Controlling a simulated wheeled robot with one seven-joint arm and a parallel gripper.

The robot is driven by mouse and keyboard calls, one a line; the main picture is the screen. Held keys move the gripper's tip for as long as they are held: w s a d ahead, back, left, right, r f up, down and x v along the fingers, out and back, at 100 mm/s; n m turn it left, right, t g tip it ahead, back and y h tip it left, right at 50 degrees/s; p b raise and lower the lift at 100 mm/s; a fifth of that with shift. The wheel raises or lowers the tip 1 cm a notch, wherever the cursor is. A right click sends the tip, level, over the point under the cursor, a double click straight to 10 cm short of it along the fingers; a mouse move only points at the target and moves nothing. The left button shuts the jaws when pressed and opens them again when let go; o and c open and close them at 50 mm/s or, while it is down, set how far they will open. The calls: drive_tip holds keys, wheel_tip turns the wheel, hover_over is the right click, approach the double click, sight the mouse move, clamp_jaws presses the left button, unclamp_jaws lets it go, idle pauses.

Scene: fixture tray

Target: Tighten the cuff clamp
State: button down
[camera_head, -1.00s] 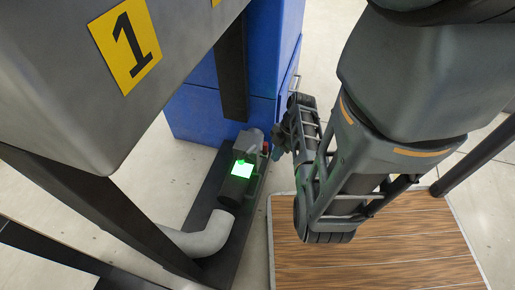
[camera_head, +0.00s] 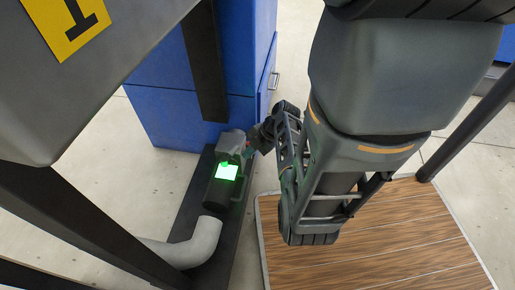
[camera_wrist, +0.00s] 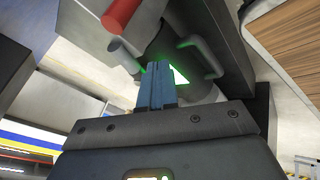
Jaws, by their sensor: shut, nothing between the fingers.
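A dark pump-like unit (camera_head: 218,190) with a lit green screen (camera_head: 227,172) stands low on a dark base. In the wrist view the green screen (camera_wrist: 181,76) is partly hidden behind my fingers. A red-ended grey lever (camera_wrist: 124,14) and a short grey cylinder (camera_wrist: 124,54) show left of the fingers; a grey loop handle (camera_wrist: 203,57) is to their right. I cannot tell which part is the cuff clamp. My gripper (camera_head: 250,149) is at the right side of the unit; its blue fingers (camera_wrist: 155,72) are shut and empty. Contact cannot be told.
A pale thick hose (camera_head: 196,243) curves from the unit's near end. A blue cabinet (camera_head: 165,115) stands behind. A grey housing (camera_head: 95,75) with a yellow sign (camera_head: 70,22) overhangs at left. A wooden platform (camera_head: 375,245) lies at right. Dark posts flank the space.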

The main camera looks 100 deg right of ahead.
sight(235, 148)
drive_tip(key=shift+w+d+f+b, duration=0.15)
drive_tip(key=shift+w+d+b, duration=0.25)
drive_tip(key=shift+w+d, duration=0.8)
drive_tip(key=shift+w+d, duration=0.5)
drive_tip(key=shift+d, duration=0.35)
drive_tip(key=shift+f, duration=0.1)
